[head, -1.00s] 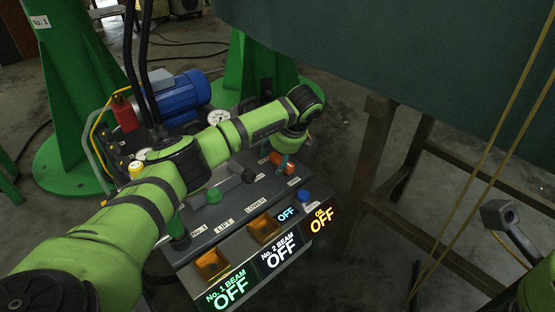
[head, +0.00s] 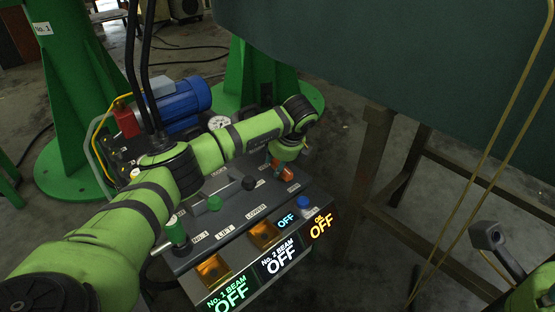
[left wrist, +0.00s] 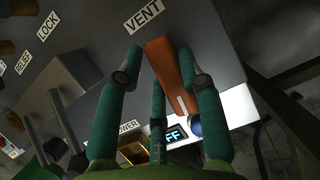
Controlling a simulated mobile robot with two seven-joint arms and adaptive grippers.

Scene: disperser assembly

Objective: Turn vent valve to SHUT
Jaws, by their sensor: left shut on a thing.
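The vent valve handle is an orange-red lever (head: 284,173) at the far right of the control console. In the left wrist view the lever (left wrist: 172,68) lies beside the VENT label and runs down toward the blue knob. My left gripper (left wrist: 163,64) has teal fingers on both sides of the lever, with a third finger in front of it, and is shut on it. In the head view my left wrist (head: 288,148) hangs over the lever and hides the fingers and part of the lever. The SHUT marking is not readable.
The console carries a green knob (head: 214,203), a black knob (head: 248,183), a blue button (head: 303,202) and lit OFF displays (head: 279,255). A blue motor (head: 184,100) stands behind it. A brown frame (head: 372,160) stands to the right.

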